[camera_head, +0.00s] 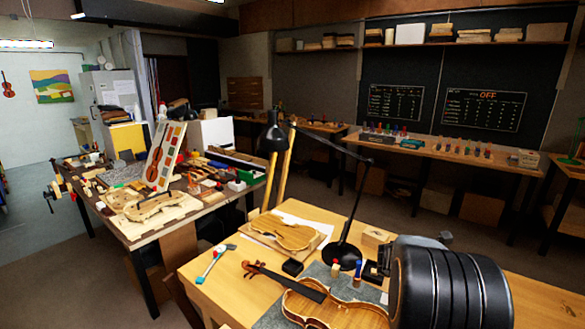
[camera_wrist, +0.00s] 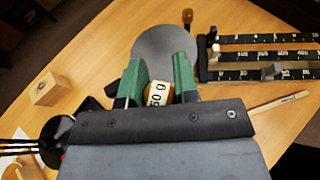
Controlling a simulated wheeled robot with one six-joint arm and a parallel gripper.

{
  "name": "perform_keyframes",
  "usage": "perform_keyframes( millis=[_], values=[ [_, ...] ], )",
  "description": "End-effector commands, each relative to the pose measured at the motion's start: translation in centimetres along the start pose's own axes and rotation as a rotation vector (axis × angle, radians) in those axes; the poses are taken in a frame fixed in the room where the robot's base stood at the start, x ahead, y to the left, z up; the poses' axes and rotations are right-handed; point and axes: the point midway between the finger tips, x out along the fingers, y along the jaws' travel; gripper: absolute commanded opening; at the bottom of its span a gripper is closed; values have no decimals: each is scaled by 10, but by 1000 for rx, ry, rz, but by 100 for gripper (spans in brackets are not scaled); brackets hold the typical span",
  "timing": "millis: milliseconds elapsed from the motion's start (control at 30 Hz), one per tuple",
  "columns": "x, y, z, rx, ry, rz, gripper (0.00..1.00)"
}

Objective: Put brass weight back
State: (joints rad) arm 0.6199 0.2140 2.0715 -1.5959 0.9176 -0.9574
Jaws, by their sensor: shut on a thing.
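In the wrist view my gripper (camera_wrist: 158,78) is shut on the brass weight (camera_wrist: 158,95), between its two green fingers. The weight's pale label reads "50 g", partly cut off by a finger. A round grey pan (camera_wrist: 165,45) lies just beyond the fingertips, joined to a black beam balance (camera_wrist: 262,55) with marked scales at the right. I cannot tell the gap between weight and pan. In the head view my arm hides the gripper, weight and balance.
A small wooden block with a dark hole (camera_wrist: 43,91) stands on the bench at left; a wooden stick (camera_wrist: 279,103) lies at right. In the head view a violin (camera_head: 335,310) lies on a grey mat, near a black lamp (camera_head: 342,254). Bare wood surrounds the block.

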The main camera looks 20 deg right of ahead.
Motion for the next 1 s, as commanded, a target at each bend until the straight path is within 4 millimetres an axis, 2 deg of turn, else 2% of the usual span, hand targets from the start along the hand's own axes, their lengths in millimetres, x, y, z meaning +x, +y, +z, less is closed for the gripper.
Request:
perform_keyframes(
  millis=[33, 167, 200, 300, 400, 600, 700, 833, 1000],
  values=[
    [-14, 18, -12, -39, 1, 86, 1],
    [-60, 62, -48, -141, 2, 327, 1],
    [-76, 75, -62, -173, 3, 404, 1],
    [-122, 99, -96, -251, 4, 592, 1],
    [-168, 114, -130, -323, 4, 763, 1],
    [-249, 122, -183, -433, 3, 1037, 1],
    [-282, 120, -201, -470, 1, 1129, 1],
    [-312, 119, -214, -496, 0, 1198, 1],
    [-332, 118, -221, -515, 0, 1243, 1]
  ],
)
